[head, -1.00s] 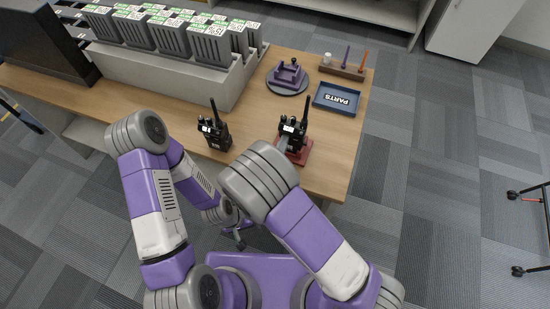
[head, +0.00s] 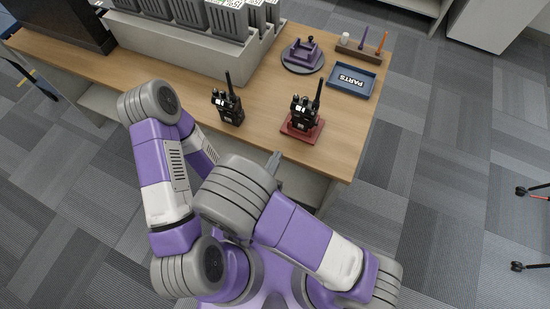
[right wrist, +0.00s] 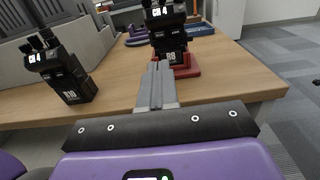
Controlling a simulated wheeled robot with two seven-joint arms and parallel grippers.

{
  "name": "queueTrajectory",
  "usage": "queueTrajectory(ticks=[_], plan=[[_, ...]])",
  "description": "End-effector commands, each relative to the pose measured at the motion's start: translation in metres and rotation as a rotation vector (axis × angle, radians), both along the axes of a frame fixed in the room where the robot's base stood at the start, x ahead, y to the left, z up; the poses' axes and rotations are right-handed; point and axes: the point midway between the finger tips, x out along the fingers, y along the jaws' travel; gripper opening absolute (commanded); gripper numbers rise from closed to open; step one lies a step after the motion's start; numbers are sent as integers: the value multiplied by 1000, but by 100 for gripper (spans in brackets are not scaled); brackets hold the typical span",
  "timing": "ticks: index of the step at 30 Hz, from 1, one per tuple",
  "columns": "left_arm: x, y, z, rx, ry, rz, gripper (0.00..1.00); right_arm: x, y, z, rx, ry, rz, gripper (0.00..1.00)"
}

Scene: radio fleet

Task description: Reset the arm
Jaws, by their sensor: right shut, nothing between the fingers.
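My right gripper (head: 273,162) is at the table's front edge in the head view, mostly hidden behind my arm. In the right wrist view its fingers (right wrist: 157,75) are shut together with nothing between them. A black radio (head: 302,113) stands upright on a red base (head: 301,130), beyond the gripper and apart from it. It also shows in the right wrist view (right wrist: 168,32). A second black radio (head: 228,104) stands on the table to the left. My left gripper is hidden behind my arms.
A grey rack (head: 180,47) with several grey units stands at the back left. A blue parts tray (head: 351,81), a purple fixture on a round base (head: 303,56) and a pen holder (head: 358,52) stand at the back right. The floor right of the table (head: 372,150) is clear nearby.

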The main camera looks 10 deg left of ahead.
Motion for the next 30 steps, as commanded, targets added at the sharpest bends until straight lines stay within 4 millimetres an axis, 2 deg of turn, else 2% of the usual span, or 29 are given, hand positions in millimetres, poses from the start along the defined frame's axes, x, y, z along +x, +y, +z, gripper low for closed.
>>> queueTrajectory(ticks=[20, 23, 26, 28, 30], plan=[[0, 0, 0, 0, 0, 0, 43, 0, 0, 0, 0, 0, 1, 0], [0, 0, 0, 0, 0, 0, 43, 2, -5, -3, 5, 17, -21, 0], [0, 0, 1, 0, 0, 0, 43, 4, -31, -18, 28, 96, -127, 0], [0, 0, 3, 0, 0, 0, 43, 2, -64, -39, 69, 201, -269, 0], [0, 0, 4, 0, 0, 0, 43, -11, -103, -66, 143, 337, -463, 0]])
